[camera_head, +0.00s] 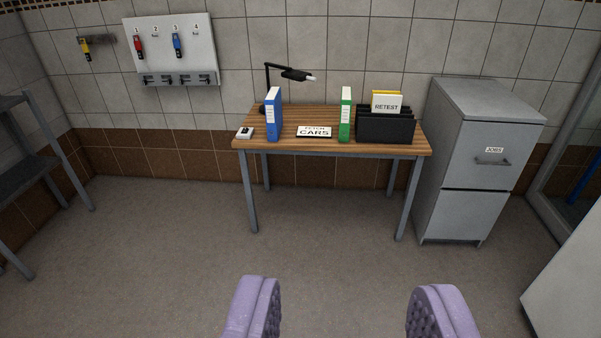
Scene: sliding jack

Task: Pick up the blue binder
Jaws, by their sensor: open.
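The blue binder (274,115) stands upright on the left part of a wooden desk (300,148), its white label facing me. A green binder (346,114) stands upright further right on the same desk. My gripper (345,305) shows at the bottom of the view as two purple padded fingers, wide apart with nothing between them. It is well short of the desk, with open floor between.
A sign reading CARS (314,132), a black file holder (385,128), a small white item (244,133) and a black lamp (290,73) share the desk. A grey cabinet (470,150) stands right, a shelf rack (30,170) left. The floor (190,235) ahead is clear.

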